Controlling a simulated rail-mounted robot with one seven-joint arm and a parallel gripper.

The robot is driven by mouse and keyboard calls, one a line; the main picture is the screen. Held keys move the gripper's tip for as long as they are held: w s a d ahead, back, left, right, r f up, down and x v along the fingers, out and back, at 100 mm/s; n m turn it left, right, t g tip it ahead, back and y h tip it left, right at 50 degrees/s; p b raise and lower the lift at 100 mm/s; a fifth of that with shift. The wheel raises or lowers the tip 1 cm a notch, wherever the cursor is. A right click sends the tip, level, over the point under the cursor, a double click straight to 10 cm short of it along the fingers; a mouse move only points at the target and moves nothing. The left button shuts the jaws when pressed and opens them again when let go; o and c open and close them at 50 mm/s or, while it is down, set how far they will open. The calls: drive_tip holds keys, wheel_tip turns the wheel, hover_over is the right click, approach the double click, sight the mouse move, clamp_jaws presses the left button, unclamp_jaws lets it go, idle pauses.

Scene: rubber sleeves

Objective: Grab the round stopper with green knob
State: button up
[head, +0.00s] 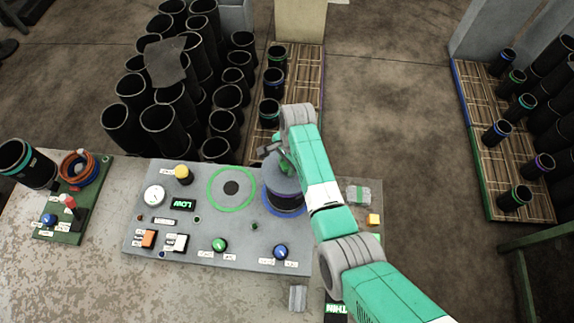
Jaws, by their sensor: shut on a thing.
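The round stopper (281,184) is a grey disc, seen at the top of a dark sleeve (288,203) that stands in a blue ring on the grey panel. My gripper (281,161) is above the disc, shut on its green knob, which is mostly hidden by the fingers and arm. The right side of the disc and sleeve is hidden behind my arm. I cannot tell whether the disc rests on the sleeve or is slightly above it.
The grey panel (180,250) has an empty green ring (232,188), a green dial (219,244), a blue dial (281,251) and a yellow button (183,174). Many black sleeves (165,121) crowd behind it. A wooden rack (473,128) with sleeves stands at right.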

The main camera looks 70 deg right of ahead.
sight(288, 166)
drive_tip(key=r, duration=0.3)
drive_tip(key=shift+s+a+r, duration=0.2)
drive_tip(key=shift+s+r, duration=0.05)
drive_tip(key=shift+s, duration=0.1)
drive_tip(key=s+a, duration=0.3)
drive_tip(key=s, duration=0.3)
drive_tip(key=s+a+r+b, duration=0.1)
drive_tip(key=s+a, duration=0.3)
drive_tip(key=s, duration=0.3)
drive_tip(key=shift+s+r, duration=0.2)
drive_tip(key=shift+s, duration=0.1)
